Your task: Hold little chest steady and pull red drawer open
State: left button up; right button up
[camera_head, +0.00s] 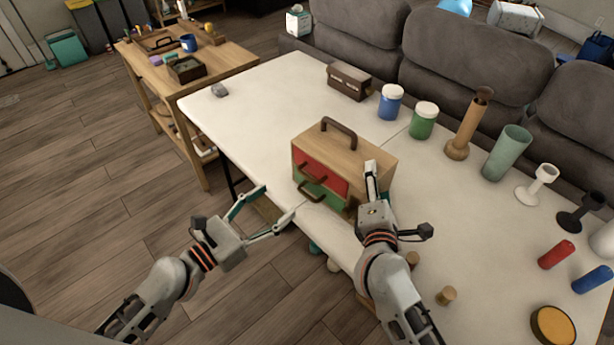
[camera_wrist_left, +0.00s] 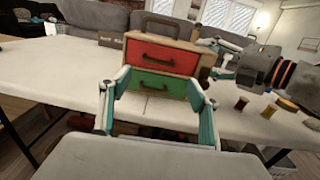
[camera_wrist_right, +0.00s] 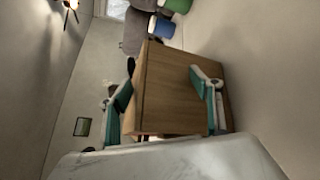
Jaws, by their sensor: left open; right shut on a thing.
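The little chest (camera_head: 368,158) is a wooden box with a dark handle on top, standing near the front edge of the white table. Its red drawer (camera_head: 320,173) is the upper one, above a green drawer (camera_head: 318,192); both look closed. The red drawer also faces me in the left wrist view (camera_wrist_left: 160,56). My left gripper (camera_head: 279,208) is open and empty, in front of the drawers and apart from them. My right gripper (camera_head: 371,180) is shut on the chest's right side; the right wrist view shows its fingers (camera_wrist_right: 165,105) on either side of the wooden body.
Blue and green jars (camera_head: 422,120), a brown vase (camera_head: 467,123) and a green cup (camera_head: 507,153) stand behind and right on the table. A dark box (camera_head: 348,82) is at the back. Small wooden pieces (camera_head: 446,296) lie near my right arm. The table's left part is mostly clear.

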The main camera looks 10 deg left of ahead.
aim_at(307, 176)
pick_arm(q)
jog(key=x, duration=1.1)
jog(key=shift+w+d+f, duration=0.15)
jog(key=shift+w+d, duration=0.1)
jog(key=shift+w, duration=0.1)
jog(key=shift+c, duration=0.4)
